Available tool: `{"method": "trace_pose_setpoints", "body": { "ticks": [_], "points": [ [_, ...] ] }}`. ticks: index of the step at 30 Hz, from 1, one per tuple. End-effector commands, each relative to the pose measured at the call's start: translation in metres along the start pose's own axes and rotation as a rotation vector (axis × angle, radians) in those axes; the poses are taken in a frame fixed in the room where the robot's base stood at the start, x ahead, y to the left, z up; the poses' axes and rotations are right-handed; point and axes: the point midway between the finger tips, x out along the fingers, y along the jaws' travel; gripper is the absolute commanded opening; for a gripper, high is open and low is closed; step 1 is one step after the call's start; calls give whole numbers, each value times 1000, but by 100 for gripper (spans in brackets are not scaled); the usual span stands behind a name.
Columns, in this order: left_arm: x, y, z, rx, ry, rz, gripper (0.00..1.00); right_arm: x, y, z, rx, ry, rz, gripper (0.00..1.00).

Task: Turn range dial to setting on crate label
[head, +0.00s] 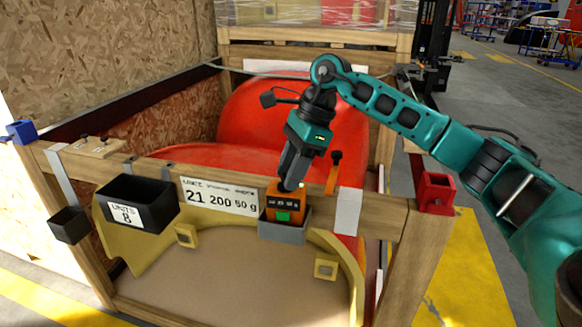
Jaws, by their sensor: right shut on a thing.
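An orange device (289,204) with a green display sits in a grey holder on the crate's front rail. A row of small markings shows on its face, too small to read. My right gripper (288,184) comes down from above and is shut at the top of the device. The part in its jaws, seemingly the range dial, is hidden by the fingers, so its setting cannot be told. The white crate label (220,197) left of the device reads "21 200 50 g" under small, hard-to-read headings. My left gripper is not in view.
A black bin (142,191) marked "UNITS 8" hangs on the rail at left, with a smaller dark box (70,225) beside it. A red nosecone (270,125) fills the wooden crate behind the rail.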

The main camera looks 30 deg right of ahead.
Motion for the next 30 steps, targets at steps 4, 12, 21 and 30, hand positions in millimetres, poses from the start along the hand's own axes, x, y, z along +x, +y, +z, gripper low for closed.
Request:
{"method": "trace_pose_setpoints", "body": {
  "ticks": [4, 12, 21, 30],
  "points": [
    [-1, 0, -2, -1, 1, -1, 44, -1, 0, 1, -24, -1, 9, 9],
    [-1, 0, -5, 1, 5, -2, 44, -1, -1, 0, -58, 0, 23, 9],
    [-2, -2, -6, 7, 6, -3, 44, -1, -1, 0, -90, 0, 37, 9],
    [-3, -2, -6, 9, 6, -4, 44, 0, -2, 1, -122, 0, 50, 9]
  ]
}}
